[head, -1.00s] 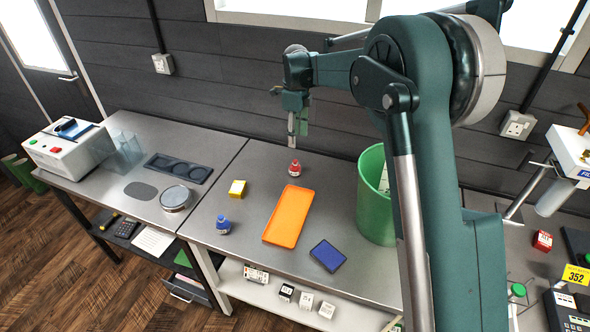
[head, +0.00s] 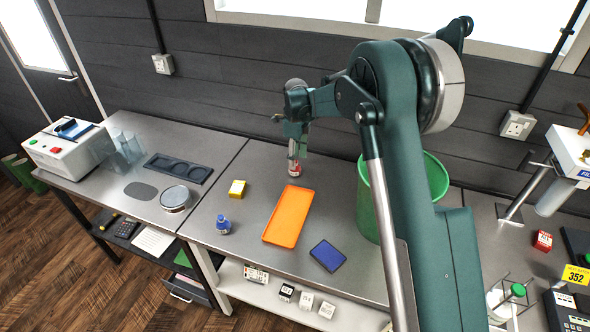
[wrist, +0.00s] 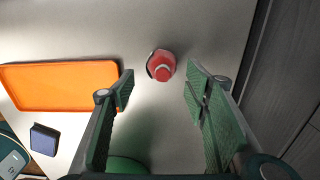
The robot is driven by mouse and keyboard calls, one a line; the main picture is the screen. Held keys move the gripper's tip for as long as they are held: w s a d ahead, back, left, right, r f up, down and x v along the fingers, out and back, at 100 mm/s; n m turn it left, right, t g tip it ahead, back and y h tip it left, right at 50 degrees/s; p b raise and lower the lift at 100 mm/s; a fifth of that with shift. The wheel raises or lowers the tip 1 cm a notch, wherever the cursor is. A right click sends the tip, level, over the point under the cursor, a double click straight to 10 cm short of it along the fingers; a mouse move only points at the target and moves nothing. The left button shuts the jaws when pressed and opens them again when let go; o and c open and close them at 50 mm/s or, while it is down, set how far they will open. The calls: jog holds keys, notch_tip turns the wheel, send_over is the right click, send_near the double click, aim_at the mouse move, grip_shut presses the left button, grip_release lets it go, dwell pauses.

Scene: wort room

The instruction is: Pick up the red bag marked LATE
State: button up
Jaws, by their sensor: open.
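A small red object with a narrow neck and pale label (head: 294,169) stands on the grey bench at the back; it looks more like a bottle than a bag. I cannot read its marking. In the wrist view the red object (wrist: 162,66) is seen from above, between and just beyond my fingertips. My gripper (head: 297,150) points down over it and partly hides it in the head view. In the wrist view my gripper (wrist: 160,76) is open, with a finger on each side and gaps between them and the red object.
An orange tray (head: 288,217) and a dark blue pad (head: 328,256) lie in front. A green bin (head: 367,205) stands to the right, near my arm. Bare bench surrounds the red object.

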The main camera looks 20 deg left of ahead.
jog(key=shift+f, duration=0.5)
jog(key=shift+f, duration=0.15)
jog(key=shift+w+a+f, duration=0.1)
jog(key=shift+a+f, duration=0.05)
jog(key=shift+f, duration=1.1)
jog(key=shift+w+a+f, duration=0.1)
jog(key=shift+f, duration=1.1)
jog(key=shift+c, duration=0.4)
jog(key=c, duration=0.9)
